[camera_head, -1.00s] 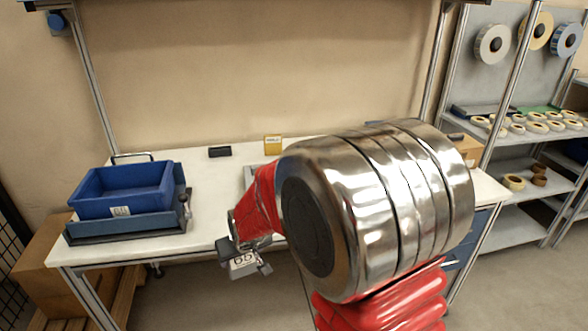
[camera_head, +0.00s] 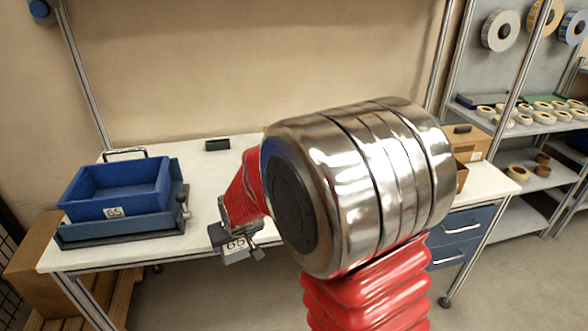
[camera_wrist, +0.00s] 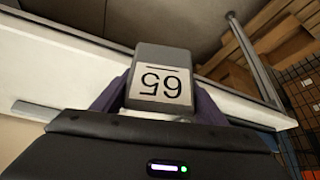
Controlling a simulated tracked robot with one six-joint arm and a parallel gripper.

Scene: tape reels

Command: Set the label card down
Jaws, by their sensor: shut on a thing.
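The label card (camera_wrist: 163,84) is a white plate marked 65, upside down in the wrist view, on a small grey block. My gripper (camera_wrist: 160,104) is shut on it, with a dark purple finger on each side. In the head view the card (camera_head: 236,245) shows in my gripper (camera_head: 243,238) at the table's front edge, right of the blue bin. It appears held off the surface, but its height is hard to tell. My arm hides the table's middle and right.
A blue bin (camera_head: 118,188) with a numbered label sits in a darker tray with a side lever (camera_head: 183,207) on the white table (camera_head: 205,180). A small black block (camera_head: 217,145) lies at the back. Cardboard boxes (camera_wrist: 245,75) and wire mesh show in the wrist view.

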